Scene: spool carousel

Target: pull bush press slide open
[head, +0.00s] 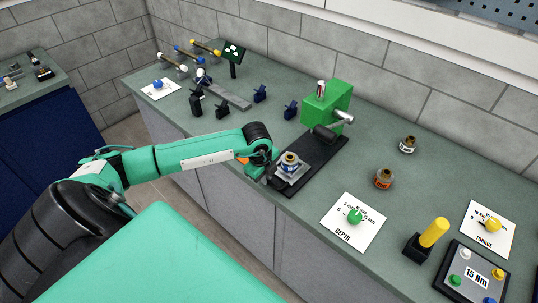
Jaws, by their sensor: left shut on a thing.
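The green bush press (318,117) stands on a long black base (326,154) near the middle of the bench. Its slide, a light grey plate (299,176), sits at the front end of that base, clear of the press head. A brass-topped spool with a blue and white body (289,163) stands upright on the slide. My left gripper (268,177) reaches in from the left and is shut at the slide's front left edge. Its fingertips and the part they grip are mostly hidden by the hand. My right gripper is out of view.
Two brass spools, one with an orange band (384,179), one with a dark band (407,145), stand right of the press. A DEPTH card (346,232), a yellow-handled tool (433,233) and a 15 Nm panel (472,280) lie further right.

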